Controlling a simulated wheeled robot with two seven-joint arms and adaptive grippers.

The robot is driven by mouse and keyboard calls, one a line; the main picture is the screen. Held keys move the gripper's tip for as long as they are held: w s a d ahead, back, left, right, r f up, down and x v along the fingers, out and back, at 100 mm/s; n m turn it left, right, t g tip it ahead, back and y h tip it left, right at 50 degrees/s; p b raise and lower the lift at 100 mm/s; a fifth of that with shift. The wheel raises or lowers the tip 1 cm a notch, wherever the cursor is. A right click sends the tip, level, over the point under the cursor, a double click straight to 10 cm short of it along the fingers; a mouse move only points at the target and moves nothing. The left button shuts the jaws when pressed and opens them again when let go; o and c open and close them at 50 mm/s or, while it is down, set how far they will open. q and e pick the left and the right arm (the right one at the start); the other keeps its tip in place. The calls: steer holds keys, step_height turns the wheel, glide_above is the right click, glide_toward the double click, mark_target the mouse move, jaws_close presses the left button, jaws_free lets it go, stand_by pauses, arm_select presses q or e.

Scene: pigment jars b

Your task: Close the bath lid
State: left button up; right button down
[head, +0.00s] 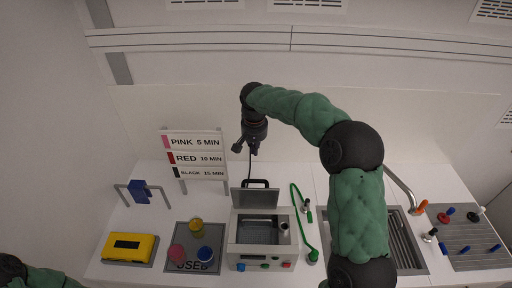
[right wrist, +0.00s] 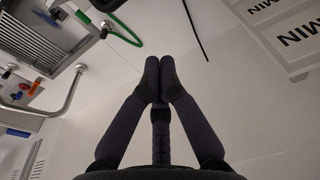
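The bath (head: 262,262) is a white box with coloured buttons on its front, on the counter in the middle of the head view. Its grey lid (head: 254,198) stands raised at the back, so the grey inside shows. A black handle shows behind the lid. My right gripper (head: 239,148) hangs in the air above and behind the lid, apart from it. In the right wrist view its two dark fingertips (right wrist: 159,76) meet with nothing between them. Of my left arm only a part shows at the bottom left corner; its gripper is out of view.
A green hose (head: 297,205) runs right of the bath, near the sink rack (head: 402,243). Pink, yellow and blue jars (head: 205,254) stand on a grey mat at left, beside a yellow device (head: 129,247). A time sign (head: 195,158) stands behind.

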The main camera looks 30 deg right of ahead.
step_height(320, 180, down, 9)
steer(key=s+a+p, duration=0.1)
steer(key=s+p, duration=0.1)
steer(key=shift+r, duration=0.15)
stand_by(0.4)
